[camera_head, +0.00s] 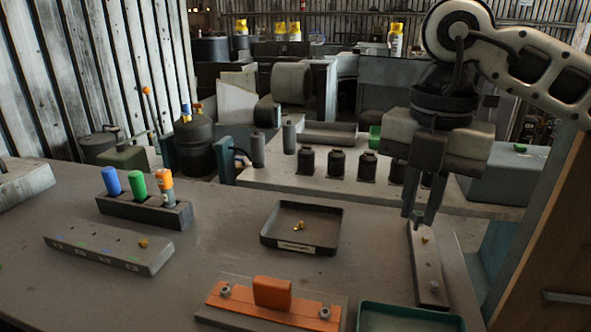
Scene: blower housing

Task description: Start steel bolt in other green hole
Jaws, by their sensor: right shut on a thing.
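My right gripper (420,217) points down at the far end of a narrow grey block (428,263) on the right of the table. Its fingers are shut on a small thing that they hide. A brass bolt (424,240) and a steel bolt (434,286) stand in that block. A long grey block (108,252) at the left has small blue and green marks on its top and a brass bolt (143,243) near its right end. I cannot make out its holes clearly. My left gripper is out of view.
A dark tray (338,240) with brass pieces (299,226) lies mid-table. An orange plate (262,304) with a raised block and two steel bolts is in front. A green tray (372,306) is at the front edge. A holder (172,215) carries blue, green and orange handles.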

